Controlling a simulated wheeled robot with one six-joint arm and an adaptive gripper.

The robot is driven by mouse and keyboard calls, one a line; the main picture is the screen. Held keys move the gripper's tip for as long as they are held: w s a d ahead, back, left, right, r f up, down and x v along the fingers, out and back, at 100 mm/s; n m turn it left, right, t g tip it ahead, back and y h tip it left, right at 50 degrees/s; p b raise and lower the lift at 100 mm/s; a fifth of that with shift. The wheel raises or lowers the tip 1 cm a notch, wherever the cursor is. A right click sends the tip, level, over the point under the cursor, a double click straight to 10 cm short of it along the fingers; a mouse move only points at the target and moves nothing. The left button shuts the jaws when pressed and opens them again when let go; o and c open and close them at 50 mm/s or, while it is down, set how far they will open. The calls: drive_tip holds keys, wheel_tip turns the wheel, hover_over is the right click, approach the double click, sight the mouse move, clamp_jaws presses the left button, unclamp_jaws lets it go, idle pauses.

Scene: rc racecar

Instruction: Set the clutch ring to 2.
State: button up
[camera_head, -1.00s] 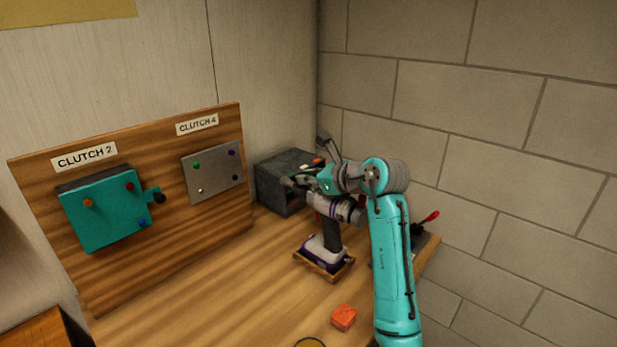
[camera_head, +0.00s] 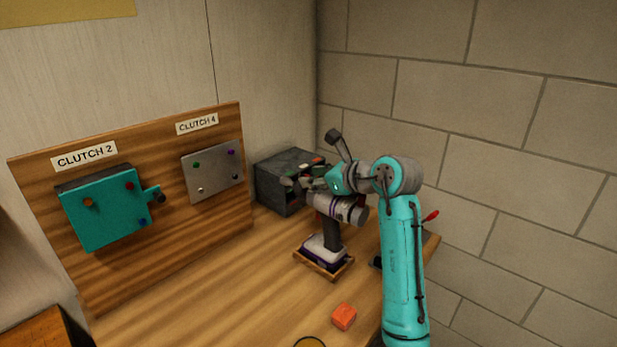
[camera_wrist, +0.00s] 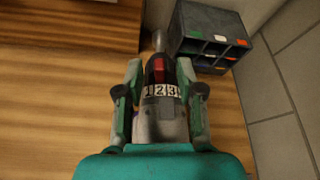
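The drill (camera_head: 333,235) stands upright on its battery foot in a small wooden tray (camera_head: 315,268). In the wrist view its chuck tip (camera_wrist: 159,40) points away from me. The white clutch ring (camera_wrist: 161,92) shows the digits 1, 2 and 3. A red mark (camera_wrist: 160,70) sits just ahead of the ring, above the 2 and 3. My gripper (camera_wrist: 161,95) is open, with one finger on each side of the ring and a narrow gap visible at both sides. In the head view my gripper (camera_head: 310,183) is over the drill's front, partly hiding it.
A grey bin box (camera_head: 277,182) stands close behind the drill. A wooden board (camera_head: 170,220) at left holds a teal block (camera_head: 100,210) under CLUTCH 2 and a metal plate (camera_head: 212,172) under CLUTCH 4. An orange cube (camera_head: 344,317) lies in front of the tray.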

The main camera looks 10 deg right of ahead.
drive_tip(key=v, duration=0.9)
drive_tip(key=shift+s, duration=0.2)
drive_tip(key=s+a+f+g+y, duration=0.1)
drive_tip(key=s+a+f+y, duration=0.5)
drive_tip(key=s+a+f, duration=0.4)
drive_tip(key=s+a+f+m+y, duration=0.2)
drive_tip(key=s+f+m+y, duration=0.1)
drive_tip(key=s, duration=0.3)
drive_tip(key=s+a+f+m+y, duration=0.2)
drive_tip(key=s+a+m, duration=0.1)
drive_tip(key=s, duration=0.2)
drive_tip(key=s+d+f+n+t+h, duration=0.1)
drive_tip(key=s+d+f+n+h, duration=0.3)
drive_tip(key=s+n, duration=0.7)
drive_tip(key=s+d+f+n+t+h, duration=0.1)
drive_tip(key=s+d+f+n+h, duration=0.3)
drive_tip(key=s+f+n+h, duration=0.3)
drive_tip(key=s+d+f+n+t+h, duration=0.2)
drive_tip(key=s+d+f+n+h, duration=0.3)
drive_tip(key=s+n, duration=1)
drive_tip(key=shift+s+f+h, duration=0.25)
drive_tip(key=shift+s+h, duration=0.15)
drive_tip(key=shift+h, duration=0.6)
